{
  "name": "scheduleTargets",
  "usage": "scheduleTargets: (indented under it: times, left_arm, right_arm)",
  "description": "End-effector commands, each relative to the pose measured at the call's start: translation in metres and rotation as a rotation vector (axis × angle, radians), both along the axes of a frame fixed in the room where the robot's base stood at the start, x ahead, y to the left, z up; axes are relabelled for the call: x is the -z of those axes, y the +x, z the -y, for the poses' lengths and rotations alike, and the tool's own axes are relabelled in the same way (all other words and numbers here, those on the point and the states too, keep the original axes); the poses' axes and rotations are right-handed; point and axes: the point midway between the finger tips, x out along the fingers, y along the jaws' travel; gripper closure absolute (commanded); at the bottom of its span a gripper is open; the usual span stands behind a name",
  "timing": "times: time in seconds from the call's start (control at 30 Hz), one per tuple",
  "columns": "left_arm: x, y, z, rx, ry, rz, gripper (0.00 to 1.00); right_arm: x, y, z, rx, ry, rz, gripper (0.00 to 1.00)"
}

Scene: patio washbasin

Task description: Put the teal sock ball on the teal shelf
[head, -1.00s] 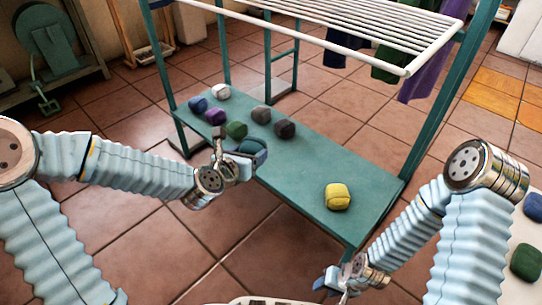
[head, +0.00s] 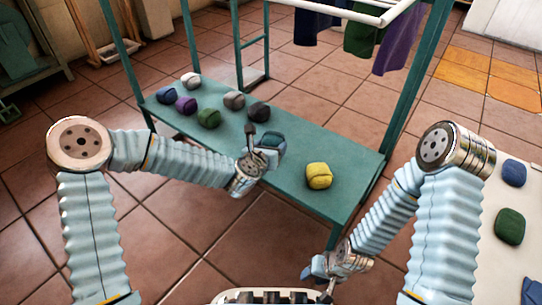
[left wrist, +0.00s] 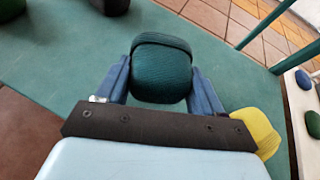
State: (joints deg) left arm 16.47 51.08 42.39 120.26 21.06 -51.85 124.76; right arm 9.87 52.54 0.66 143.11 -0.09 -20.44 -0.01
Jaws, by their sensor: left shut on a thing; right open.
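The teal sock ball (left wrist: 161,72) is between the two blue fingers of my left gripper (left wrist: 160,85) in the left wrist view. In the head view the teal sock ball (head: 271,142) shows at the tip of my left gripper (head: 262,154), over the teal shelf (head: 333,155). Whether the ball touches the shelf or hangs just above it I cannot tell. My right gripper (head: 325,270) is open and low in front of the shelf, away from the ball.
A yellow sock ball (head: 319,176) sits on the shelf just right of my left gripper. Blue (head: 166,95), white (head: 191,80), purple (head: 187,105), green (head: 208,118), grey (head: 234,100) and black (head: 259,111) balls sit further left. A pale surface (head: 482,255) at right holds more balls.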

Motion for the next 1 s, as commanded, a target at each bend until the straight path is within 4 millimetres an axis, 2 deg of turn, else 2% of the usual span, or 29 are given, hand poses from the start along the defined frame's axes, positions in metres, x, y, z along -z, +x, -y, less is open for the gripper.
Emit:
scheduleTargets:
  times: [0.1,0.2,0.57,0.6,0.73,0.77,1.0]
  left_arm:
    - [0.022,0.002,0.003,0.000,0.001,-0.002,0.63]
    - [0.034,0.002,0.003,0.001,0.001,-0.001,0.63]
    - [0.037,0.002,0.002,0.000,0.000,0.000,0.63]
    - [0.037,0.002,0.002,0.000,0.000,0.001,0.30]
    - [0.037,0.002,0.002,0.000,0.000,0.001,0.10]
    - [0.037,0.002,0.002,0.000,0.000,0.001,0.07]
    - [0.036,0.002,0.002,0.000,0.000,0.001,0.07]
  right_arm:
    - [0.008,0.000,0.000,0.000,0.000,0.001,0.57]
    - [0.011,0.000,0.000,0.002,0.000,0.002,0.57]
    - [0.010,0.000,0.000,0.001,0.000,0.003,0.57]
    - [0.010,0.000,0.000,0.001,0.000,0.003,0.57]
    - [0.010,0.000,0.000,0.001,0.000,0.003,0.57]
    - [0.010,0.000,0.000,0.001,0.000,0.003,0.57]
    - [0.010,0.000,0.000,0.002,0.000,0.002,0.57]
